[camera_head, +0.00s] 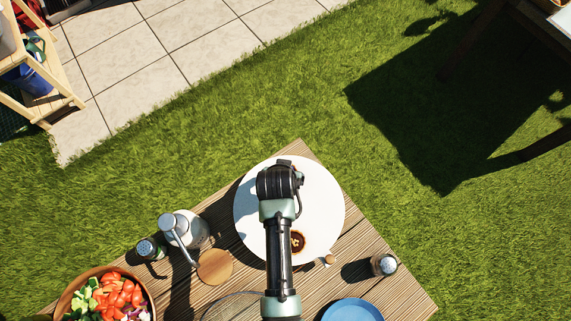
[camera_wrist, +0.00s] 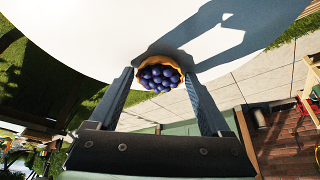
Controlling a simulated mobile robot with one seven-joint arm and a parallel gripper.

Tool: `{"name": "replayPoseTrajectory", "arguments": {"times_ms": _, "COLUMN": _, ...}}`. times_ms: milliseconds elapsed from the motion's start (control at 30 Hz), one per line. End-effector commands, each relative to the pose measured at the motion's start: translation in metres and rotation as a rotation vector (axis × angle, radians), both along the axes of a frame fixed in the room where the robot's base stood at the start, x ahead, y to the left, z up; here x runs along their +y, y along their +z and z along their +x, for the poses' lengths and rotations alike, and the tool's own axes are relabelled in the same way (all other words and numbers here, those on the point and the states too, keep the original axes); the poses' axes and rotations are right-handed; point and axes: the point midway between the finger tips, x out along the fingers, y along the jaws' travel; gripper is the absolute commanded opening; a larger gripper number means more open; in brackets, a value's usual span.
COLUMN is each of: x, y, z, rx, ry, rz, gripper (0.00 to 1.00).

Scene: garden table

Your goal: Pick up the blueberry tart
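The blueberry tart (camera_wrist: 160,76), a golden crust heaped with dark blue berries, shows in the wrist view at the edge of the white round board (camera_wrist: 95,30). My gripper (camera_wrist: 159,76) has its two fingers spread, one on each side of the tart, with what look like narrow gaps; contact is hard to judge. In the head view my gripper (camera_head: 278,182) is over the upper part of the white board (camera_head: 327,200), and my arm hides what is beneath. A small tart with a dark filling (camera_head: 297,242) lies on the board, right of my arm.
On the wooden table (camera_head: 335,273) are a salad bowl (camera_head: 107,296), a metal pot (camera_head: 184,229), two shakers (camera_head: 150,249) (camera_head: 384,265), a round wooden disc (camera_head: 214,266) and a blue plate (camera_head: 352,311). Grass lies beyond the table's far edge.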

Motion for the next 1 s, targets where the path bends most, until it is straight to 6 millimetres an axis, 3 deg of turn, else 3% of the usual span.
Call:
{"name": "replayPoseTrajectory", "arguments": {"times_ms": 67, "x": 0.0, "y": 0.0, "z": 0.0, "rx": 0.0, "ry": 0.0, "rz": 0.0, "gripper": 0.66}}
{"name": "replayPoseTrajectory", "arguments": {"times_ms": 333, "x": 0.0, "y": 0.0, "z": 0.0, "rx": 0.0, "ry": 0.0, "rz": 0.0, "gripper": 0.17}}
{"name": "replayPoseTrajectory", "arguments": {"times_ms": 667, "x": 0.0, "y": 0.007, "z": 0.0, "rx": -0.002, "ry": 0.0, "rz": 0.0, "gripper": 0.17}}
{"name": "replayPoseTrajectory", "arguments": {"times_ms": 1000, "x": 0.0, "y": 0.067, "z": 0.001, "rx": -0.005, "ry": 0.001, "rz": 0.0, "gripper": 0.17}}
